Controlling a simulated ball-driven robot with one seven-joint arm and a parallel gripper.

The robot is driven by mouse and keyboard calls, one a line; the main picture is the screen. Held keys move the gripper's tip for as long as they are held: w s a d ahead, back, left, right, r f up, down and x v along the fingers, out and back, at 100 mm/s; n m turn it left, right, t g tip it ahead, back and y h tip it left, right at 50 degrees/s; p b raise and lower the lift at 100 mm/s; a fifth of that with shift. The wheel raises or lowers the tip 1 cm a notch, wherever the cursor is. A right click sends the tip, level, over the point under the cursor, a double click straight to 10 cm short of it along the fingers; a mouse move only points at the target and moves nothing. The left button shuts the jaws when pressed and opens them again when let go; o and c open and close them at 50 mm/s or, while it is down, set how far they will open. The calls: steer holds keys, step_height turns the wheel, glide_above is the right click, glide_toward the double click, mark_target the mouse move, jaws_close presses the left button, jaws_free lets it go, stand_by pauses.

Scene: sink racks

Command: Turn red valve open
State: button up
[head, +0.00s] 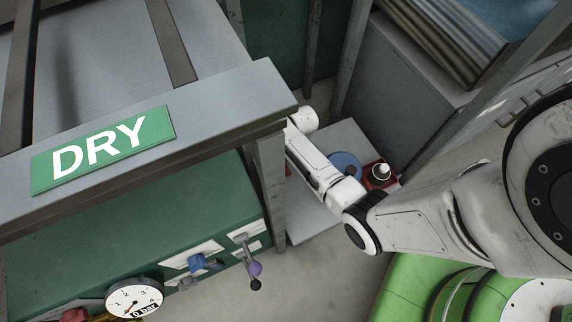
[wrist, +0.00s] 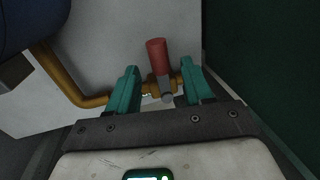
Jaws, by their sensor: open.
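In the wrist view the red valve handle (wrist: 156,54) stands upright, leaning slightly, on a brass fitting with a grey round end (wrist: 167,97). My gripper (wrist: 161,71) is open, with one teal finger on each side of the valve. The handle's lower part and the fitting lie between the fingers, and its red top reaches a little beyond the fingertips. I cannot tell whether either finger touches it. In the head view neither the valve nor my gripper's fingers can be seen; my arm reaches behind the rack with the DRY sign (head: 103,150).
A brass pipe (wrist: 70,92) bends along the pale wall left of the valve. A dark green panel (wrist: 262,70) stands close on the right. In the head view, a gauge (head: 134,298) and levers (head: 254,268) sit on the green front. A red box (head: 380,178) lies below my arm.

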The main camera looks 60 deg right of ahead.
steer(key=shift+w+a+f+b, duration=0.1)
steer(key=shift+f+b, duration=0.1)
steer(key=shift+f, duration=0.35)
steer(key=shift+a+f+b, duration=0.1)
steer(key=shift+f+b, duration=0.05)
steer(key=shift+f, duration=0.4)
steer(key=shift+c, duration=0.4)
jaws_close()
